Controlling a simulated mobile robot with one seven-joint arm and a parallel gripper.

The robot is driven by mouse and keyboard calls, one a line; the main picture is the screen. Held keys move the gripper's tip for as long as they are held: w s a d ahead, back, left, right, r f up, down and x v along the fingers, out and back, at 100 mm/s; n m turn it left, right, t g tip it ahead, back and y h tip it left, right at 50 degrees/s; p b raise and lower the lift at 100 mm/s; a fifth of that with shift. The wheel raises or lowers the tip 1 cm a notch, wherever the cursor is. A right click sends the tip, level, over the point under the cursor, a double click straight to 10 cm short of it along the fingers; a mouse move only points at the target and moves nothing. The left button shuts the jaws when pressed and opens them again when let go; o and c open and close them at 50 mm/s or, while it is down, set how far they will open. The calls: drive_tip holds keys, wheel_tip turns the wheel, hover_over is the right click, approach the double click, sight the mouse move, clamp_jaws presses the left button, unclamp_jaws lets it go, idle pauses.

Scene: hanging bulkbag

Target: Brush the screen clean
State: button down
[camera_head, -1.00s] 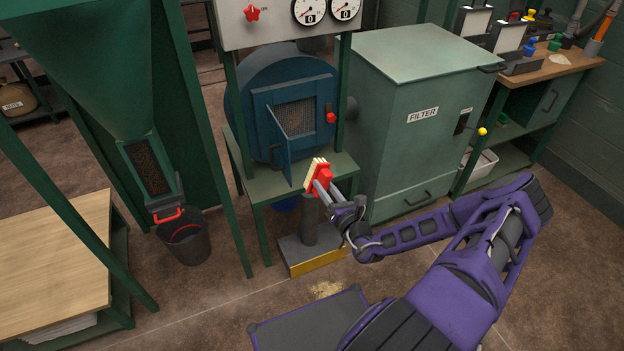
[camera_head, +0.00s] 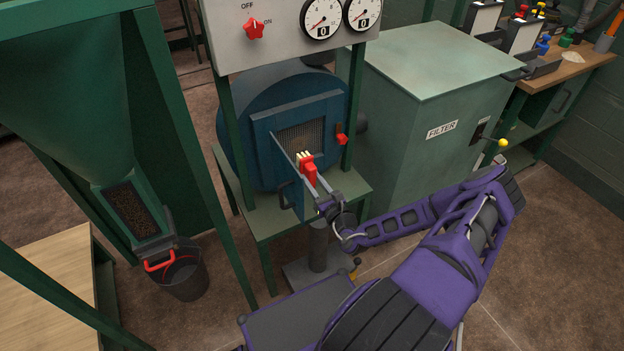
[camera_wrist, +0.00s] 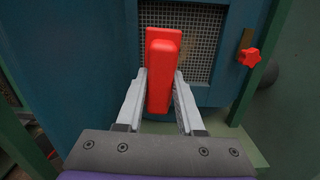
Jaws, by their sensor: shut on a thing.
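My gripper (camera_head: 323,191) is shut on the red handle of a brush (camera_head: 307,168), whose pale bristles face the blue housing. The red brush back (camera_wrist: 163,70) also shows between my fingers (camera_wrist: 159,95) in the wrist view. The screen (camera_head: 300,137) is a grey mesh in the square opening of the round blue housing (camera_head: 250,111). In the wrist view the mesh (camera_wrist: 205,50) lies behind the brush and is partly hidden by it. I cannot tell whether the bristles touch it. The housing's door (camera_head: 290,180) stands open beside the brush, on the left.
A red knob (camera_head: 342,140) sits right of the opening. A green frame post (camera_head: 354,108) stands to the right, with the filter cabinet (camera_head: 440,90) beyond. A gauge panel (camera_head: 290,28) hangs above. A black bucket (camera_head: 182,275) stands at lower left.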

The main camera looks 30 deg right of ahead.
sight(305, 170)
drive_tip(key=shift+w+f+b, duration=0.1)
drive_tip(key=shift+w+b, duration=1)
drive_tip(key=shift+w, duration=1.25)
drive_tip(key=shift+w+a+r+b, duration=0.15)
drive_tip(key=shift+w+b, duration=0.25)
drive_tip(key=shift+w, duration=0.7)
drive_tip(key=shift+w, duration=1.05)
